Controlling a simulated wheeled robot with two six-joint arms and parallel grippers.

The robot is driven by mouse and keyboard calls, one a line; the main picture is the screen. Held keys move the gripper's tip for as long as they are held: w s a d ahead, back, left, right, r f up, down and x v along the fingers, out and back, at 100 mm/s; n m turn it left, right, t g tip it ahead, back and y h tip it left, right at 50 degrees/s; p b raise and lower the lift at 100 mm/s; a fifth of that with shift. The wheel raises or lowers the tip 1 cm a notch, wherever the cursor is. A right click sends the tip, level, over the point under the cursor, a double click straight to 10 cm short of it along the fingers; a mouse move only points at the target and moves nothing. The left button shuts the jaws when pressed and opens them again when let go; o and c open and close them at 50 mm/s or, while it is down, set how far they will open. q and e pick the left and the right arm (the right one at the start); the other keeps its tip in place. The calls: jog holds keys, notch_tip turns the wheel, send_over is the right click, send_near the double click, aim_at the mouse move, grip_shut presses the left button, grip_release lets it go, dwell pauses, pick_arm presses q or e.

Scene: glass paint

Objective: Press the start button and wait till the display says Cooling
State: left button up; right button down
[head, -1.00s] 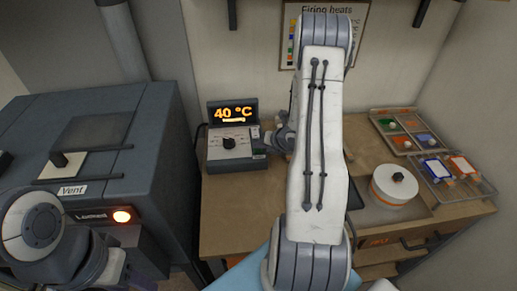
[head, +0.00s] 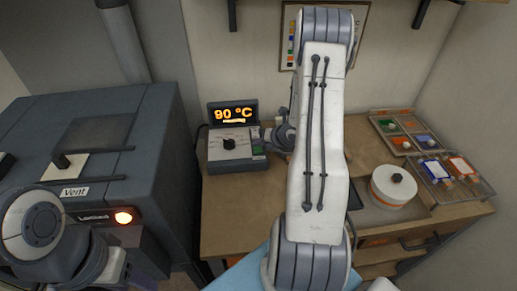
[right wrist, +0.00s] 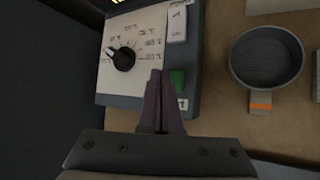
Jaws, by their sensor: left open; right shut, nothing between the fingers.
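The controller box (head: 237,150) stands on the wooden table next to the kiln. Its display (head: 233,114) reads 90 °C in orange. A dark dial (head: 229,143) sits on its face and also shows in the right wrist view (right wrist: 124,59). The green start button (right wrist: 177,80) is at the box's lower right edge. My right gripper (right wrist: 156,74) is shut and empty, with its fingertips just left of the green button; I cannot tell whether they touch it. In the head view my right arm covers much of the table's middle. My left gripper is not clearly visible at the lower left.
The dark kiln (head: 95,150) fills the left, with a Vent plate and a lit orange lamp (head: 123,217). A round white container (head: 394,188) and trays (head: 455,175) of coloured pieces are on the right. A round dark dish (right wrist: 266,57) lies beside the controller.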

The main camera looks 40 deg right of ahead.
aim_at(259, 151)
jog(key=shift+r+p, duration=1.4)
jog(key=shift+r, duration=1.1)
jog(key=shift+f, duration=0.1)
